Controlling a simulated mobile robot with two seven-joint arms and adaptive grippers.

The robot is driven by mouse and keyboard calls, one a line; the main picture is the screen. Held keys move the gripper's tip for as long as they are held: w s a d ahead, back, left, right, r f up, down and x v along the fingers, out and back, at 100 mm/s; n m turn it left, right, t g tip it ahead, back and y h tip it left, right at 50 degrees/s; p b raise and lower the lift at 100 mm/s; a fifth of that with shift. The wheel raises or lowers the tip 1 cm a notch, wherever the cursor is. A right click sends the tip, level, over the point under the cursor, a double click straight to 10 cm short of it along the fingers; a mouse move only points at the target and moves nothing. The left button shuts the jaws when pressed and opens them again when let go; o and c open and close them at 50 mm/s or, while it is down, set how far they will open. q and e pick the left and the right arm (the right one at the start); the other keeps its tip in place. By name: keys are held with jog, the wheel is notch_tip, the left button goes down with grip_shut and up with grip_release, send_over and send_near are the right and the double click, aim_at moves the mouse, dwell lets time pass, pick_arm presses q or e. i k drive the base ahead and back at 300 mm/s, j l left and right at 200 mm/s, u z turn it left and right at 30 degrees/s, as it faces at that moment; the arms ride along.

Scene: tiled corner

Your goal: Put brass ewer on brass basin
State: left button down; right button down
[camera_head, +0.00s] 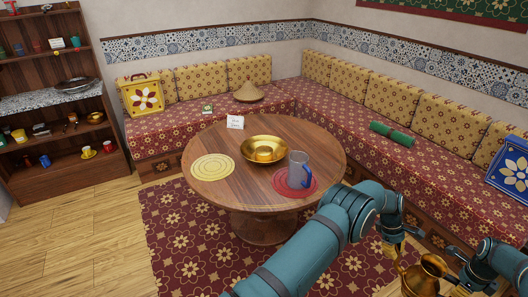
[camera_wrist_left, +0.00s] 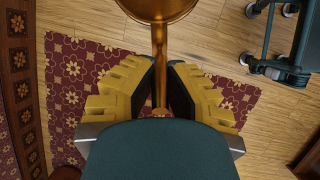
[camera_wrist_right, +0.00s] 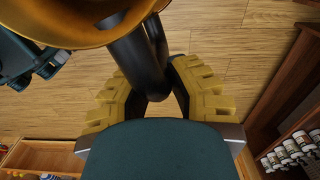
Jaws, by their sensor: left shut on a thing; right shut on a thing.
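The brass ewer (camera_head: 424,274) is off the table, in the air at the lower right of the head view. My left gripper (camera_head: 402,243) is shut on its thin brass spout (camera_wrist_left: 159,70). My right gripper (camera_wrist_right: 158,85) is shut on its dark curved handle (camera_wrist_right: 143,60); the ewer's brass body (camera_wrist_right: 75,32) fills the top of the right wrist view. The brass basin (camera_head: 283,151) stands on the round wooden table, with a raised brass piece in its middle, well apart from the ewer.
On the round table (camera_head: 235,190), a blue-grey jug (camera_head: 298,171) stands on a red mat (camera_head: 281,190), right of the basin. A yellow mat (camera_head: 212,167) and a small card (camera_head: 235,122) are there too. A patterned bench (camera_head: 420,160) runs behind. Shelves (camera_head: 65,160) stand at left.

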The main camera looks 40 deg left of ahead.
aim_at(262, 150)
jog(key=u, duration=1.5)
jog(key=k, duration=0.05)
